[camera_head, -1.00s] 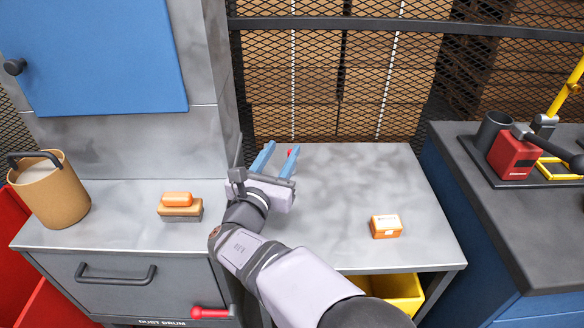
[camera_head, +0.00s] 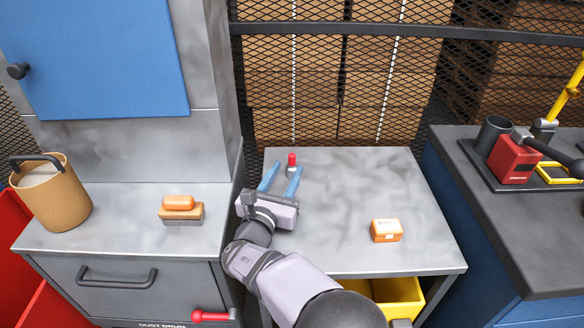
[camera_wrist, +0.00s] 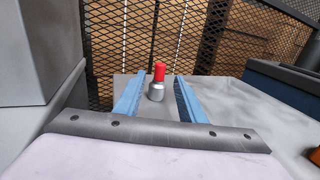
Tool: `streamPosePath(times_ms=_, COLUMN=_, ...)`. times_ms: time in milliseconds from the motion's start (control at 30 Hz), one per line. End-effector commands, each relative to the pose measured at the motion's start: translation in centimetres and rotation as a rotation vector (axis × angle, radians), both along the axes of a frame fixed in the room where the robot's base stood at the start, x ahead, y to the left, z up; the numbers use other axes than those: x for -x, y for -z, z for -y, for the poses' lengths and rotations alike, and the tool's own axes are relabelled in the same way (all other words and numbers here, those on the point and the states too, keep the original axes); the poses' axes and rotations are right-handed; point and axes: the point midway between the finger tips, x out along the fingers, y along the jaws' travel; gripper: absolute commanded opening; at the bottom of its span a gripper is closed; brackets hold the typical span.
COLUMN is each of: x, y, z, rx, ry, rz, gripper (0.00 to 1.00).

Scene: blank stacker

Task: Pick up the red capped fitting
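The red capped fitting (camera_head: 292,164) stands upright near the back edge of the grey metal table, a red cap on a silver base. It also shows in the wrist view (camera_wrist: 157,84), between and beyond the two blue fingers. My gripper (camera_head: 283,176) is open and empty, low over the table, its fingers pointing toward the back. In the head view the fitting is just past the fingertips, near the right finger. In the wrist view (camera_wrist: 158,88) the fingers lie on either side of the line to it.
An orange box (camera_head: 386,231) sits on the table (camera_head: 340,190) at the right front. A grey wall column (camera_head: 215,90) stands close to the left of my gripper. Mesh fencing (camera_head: 335,85) rises behind the table.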

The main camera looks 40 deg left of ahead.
Motion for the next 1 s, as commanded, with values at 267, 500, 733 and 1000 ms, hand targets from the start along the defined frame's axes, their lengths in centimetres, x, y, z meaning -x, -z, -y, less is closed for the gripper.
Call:
streamPosePath(times_ms=267, x=-2.6, y=-0.4, z=-1.2, rx=0.000, ry=0.003, rz=-0.001, gripper=0.36)
streamPosePath(times_ms=500, x=-4.3, y=-0.3, z=-2.2, rx=0.000, ry=0.001, rz=-0.001, gripper=0.36)
streamPosePath(times_ms=733, x=-4.5, y=-0.3, z=-2.3, rx=0.000, ry=0.000, rz=0.000, gripper=0.36)
streamPosePath(times_ms=1000, x=-4.5, y=-0.3, z=-2.3, rx=0.000, ry=0.000, rz=-0.001, gripper=0.00)
